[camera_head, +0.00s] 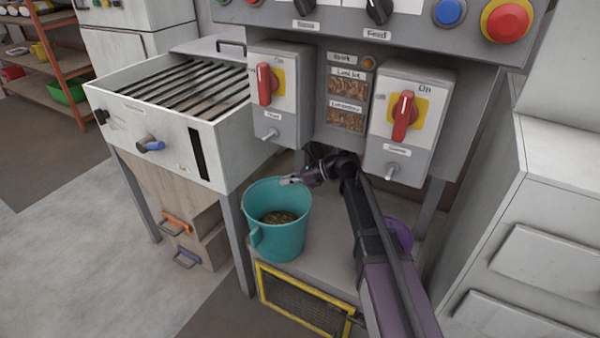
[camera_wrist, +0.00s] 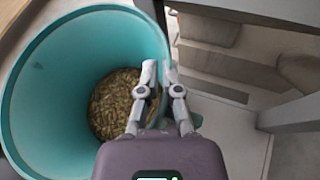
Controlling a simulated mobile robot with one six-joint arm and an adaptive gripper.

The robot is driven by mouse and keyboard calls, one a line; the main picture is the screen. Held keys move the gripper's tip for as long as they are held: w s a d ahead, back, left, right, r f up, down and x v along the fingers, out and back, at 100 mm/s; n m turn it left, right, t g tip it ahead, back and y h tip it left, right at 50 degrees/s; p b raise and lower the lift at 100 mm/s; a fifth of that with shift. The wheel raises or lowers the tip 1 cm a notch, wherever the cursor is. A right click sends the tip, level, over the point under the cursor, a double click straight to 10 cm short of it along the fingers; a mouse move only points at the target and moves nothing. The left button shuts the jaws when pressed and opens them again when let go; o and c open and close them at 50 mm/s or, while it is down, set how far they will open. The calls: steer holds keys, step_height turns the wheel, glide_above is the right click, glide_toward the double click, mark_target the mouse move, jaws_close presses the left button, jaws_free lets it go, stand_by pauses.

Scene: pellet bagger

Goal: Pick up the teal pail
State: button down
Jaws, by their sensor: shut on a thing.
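The teal pail (camera_head: 279,241) stands upright on the grey shelf under the control panel, with brown pellets (camera_head: 278,217) in its bottom. My gripper (camera_head: 290,181) is at the pail's back right rim, reaching in from the right. In the wrist view the pail (camera_wrist: 42,100) fills the left half, and my gripper (camera_wrist: 158,72) has one finger inside the wall and one outside, shut on the rim. The pellets (camera_wrist: 118,98) show inside the pail. I cannot tell whether the pail's base touches the shelf.
A white slatted hopper (camera_head: 165,150) stands left of the pail. Two switch boxes (camera_head: 410,120) with red handles hang above the shelf, close over my arm. A yellow-framed grille (camera_head: 305,300) is below the shelf front. White drawers (camera_head: 540,265) stand at the right. Floor at the left front is clear.

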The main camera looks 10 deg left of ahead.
mark_target(259, 190)
steer(key=shift+s+a+r, duration=0.1)
steer(key=shift+s+a, duration=0.5)
steer(key=shift+s, duration=0.2)
steer(key=shift+s+a+r, duration=0.1)
steer(key=shift+s+a, duration=0.45)
steer(key=shift+s, duration=0.25)
